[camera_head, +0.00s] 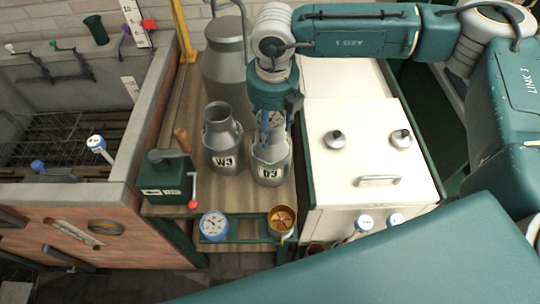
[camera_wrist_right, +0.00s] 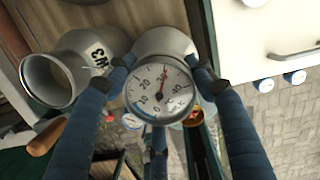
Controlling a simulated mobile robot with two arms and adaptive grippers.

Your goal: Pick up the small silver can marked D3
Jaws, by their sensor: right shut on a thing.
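The small silver can marked D3 (camera_head: 268,172) stands upright on the wooden top, its label facing front. My right gripper (camera_head: 270,135) comes down from above and is shut on the can's neck. In the right wrist view, the blue fingers (camera_wrist_right: 160,85) reach both sides of the can, whose grey shoulder (camera_wrist_right: 165,42) shows behind a round white dial (camera_wrist_right: 160,92). The dial covers the can's mouth; I cannot tell what it is fixed to. My left gripper is not in view.
A similar can marked W3 (camera_head: 222,145) stands close at left, with a large churn (camera_head: 226,75) behind. A green box with a red-knobbed crank (camera_head: 165,178) is at the front left. A white cabinet (camera_head: 345,190) is close at right. A gauge (camera_head: 214,225) and brass cup (camera_head: 282,218) are in front.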

